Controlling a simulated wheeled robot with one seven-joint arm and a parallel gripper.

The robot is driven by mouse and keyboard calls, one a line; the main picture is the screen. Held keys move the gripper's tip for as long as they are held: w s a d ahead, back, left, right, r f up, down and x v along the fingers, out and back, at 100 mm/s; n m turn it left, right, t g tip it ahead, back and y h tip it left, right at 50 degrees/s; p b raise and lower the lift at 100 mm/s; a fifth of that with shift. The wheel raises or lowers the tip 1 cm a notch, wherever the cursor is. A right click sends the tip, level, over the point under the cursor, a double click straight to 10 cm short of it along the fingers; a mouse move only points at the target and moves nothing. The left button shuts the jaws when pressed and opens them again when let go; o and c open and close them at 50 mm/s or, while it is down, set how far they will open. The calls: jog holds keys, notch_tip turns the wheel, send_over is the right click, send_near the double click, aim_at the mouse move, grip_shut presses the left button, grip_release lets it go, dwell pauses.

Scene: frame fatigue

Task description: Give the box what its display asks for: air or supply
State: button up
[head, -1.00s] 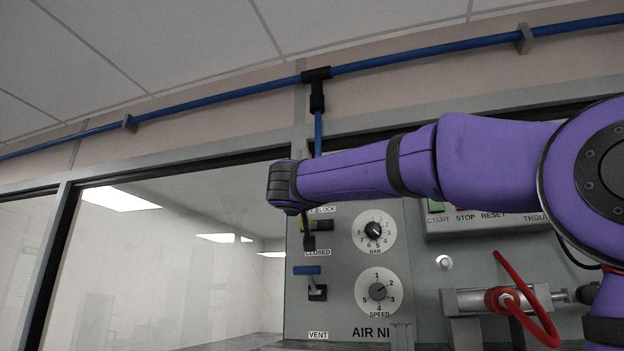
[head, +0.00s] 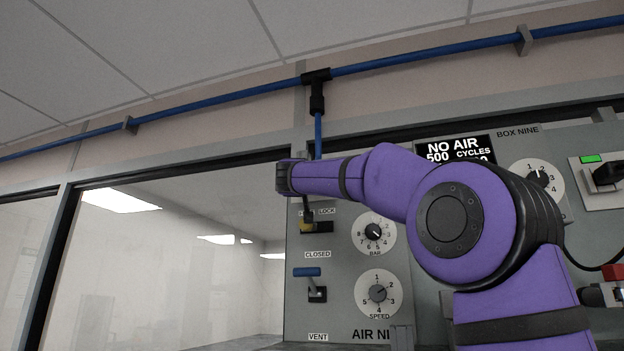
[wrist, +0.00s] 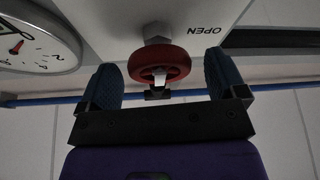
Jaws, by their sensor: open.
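The AIR panel (head: 340,265) carries a BAR dial (head: 373,233), a SPEED dial (head: 378,293) and a blue-handled lever (head: 307,272) between the CLOSED and VENT labels. A yellow piece (head: 306,227) sits by the LOCK label. In the wrist view, my gripper (wrist: 162,82) is open, its fingers on either side of a red round knob (wrist: 159,66). Contact cannot be told. The fingers are not clearly visible in the head view.
The wrist view shows an upside-down OPEN label (wrist: 206,31) and a gauge with a red needle (wrist: 35,45). A blue pipe (head: 430,63) runs along the top, with a drop (head: 318,135) towards the panel. Glass windows (head: 170,260) stand left.

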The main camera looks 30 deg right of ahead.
jog(key=shift+w+d+r, duration=0.25)
jog(key=shift+w+d, duration=0.05)
jog(key=shift+d, duration=0.1)
jog(key=c, duration=0.9)
